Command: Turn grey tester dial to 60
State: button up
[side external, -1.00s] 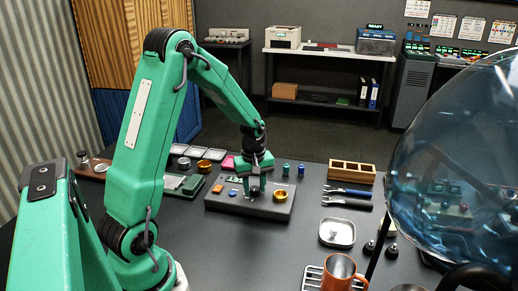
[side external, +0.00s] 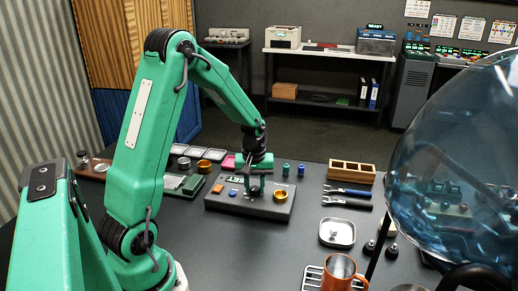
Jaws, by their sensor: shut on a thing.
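The grey tester (side external: 263,209) is a flat box on the dark table. It carries an orange part, a small blue part (side external: 233,193) and a gold knob (side external: 280,196). My gripper (side external: 253,190) points down over the middle of the tester, left of the gold knob. Its jaws are shut on the grey dial, which is mostly hidden by the fingers. The dial's marks and reading are too small to make out.
A wooden block tray (side external: 352,173), dark-handled pliers (side external: 347,191) and a metal dish (side external: 337,233) lie right of the tester. An orange mug (side external: 341,273) and a large glass globe (side external: 455,165) are at the front right.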

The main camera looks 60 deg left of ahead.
aim_at(254, 189)
jog(key=shift+s+a+m, duration=0.1)
jog(key=shift+s+m, duration=0.05)
jog(key=shift+m, duration=1.85)
jog(key=o, duration=1)
jog(key=shift+r, duration=3.9)
